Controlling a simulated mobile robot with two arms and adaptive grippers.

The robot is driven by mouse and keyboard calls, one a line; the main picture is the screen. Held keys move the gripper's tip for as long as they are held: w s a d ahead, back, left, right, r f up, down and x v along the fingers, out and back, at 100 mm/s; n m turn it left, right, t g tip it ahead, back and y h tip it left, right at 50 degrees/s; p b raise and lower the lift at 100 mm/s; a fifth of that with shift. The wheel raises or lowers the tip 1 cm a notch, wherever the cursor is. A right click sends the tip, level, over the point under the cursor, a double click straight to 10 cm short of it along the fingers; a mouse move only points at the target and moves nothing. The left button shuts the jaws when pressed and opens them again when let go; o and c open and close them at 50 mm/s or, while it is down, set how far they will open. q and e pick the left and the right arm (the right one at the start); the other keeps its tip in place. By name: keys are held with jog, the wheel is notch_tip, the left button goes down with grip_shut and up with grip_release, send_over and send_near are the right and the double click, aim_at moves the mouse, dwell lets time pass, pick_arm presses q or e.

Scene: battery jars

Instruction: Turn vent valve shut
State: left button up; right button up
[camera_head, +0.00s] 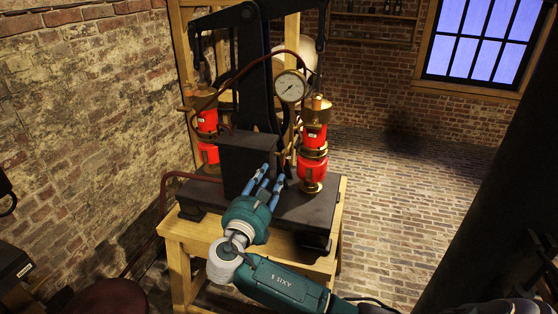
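A black machine (250,160) stands on a dark base plate, with red and brass cylinders at its left (208,122) and right (314,137). A round pressure gauge (290,87) sits between them. I cannot clearly pick out the vent valve; small brass fittings (291,158) show beside the right cylinder, partly behind my gripper. My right gripper (273,173) reaches in from the lower right, in front of the black block. Its blue fingers are apart and nothing shows between them. I cannot tell whether they touch anything. My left gripper is not in view.
The machine stands on a wooden table (205,236). Thin hoses arch over it, and a dark red pipe (170,190) runs along its left side. Brick walls stand left and behind. The brick floor (400,185) at the right is clear. A dark column (490,190) blocks the far right.

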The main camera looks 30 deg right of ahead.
aim_at(283, 157)
jog(key=p+x, duration=0.3)
jog(key=x, duration=0.7)
jog(key=shift+a, duration=0.1)
jog(key=shift+f, duration=0.1)
grip_shut()
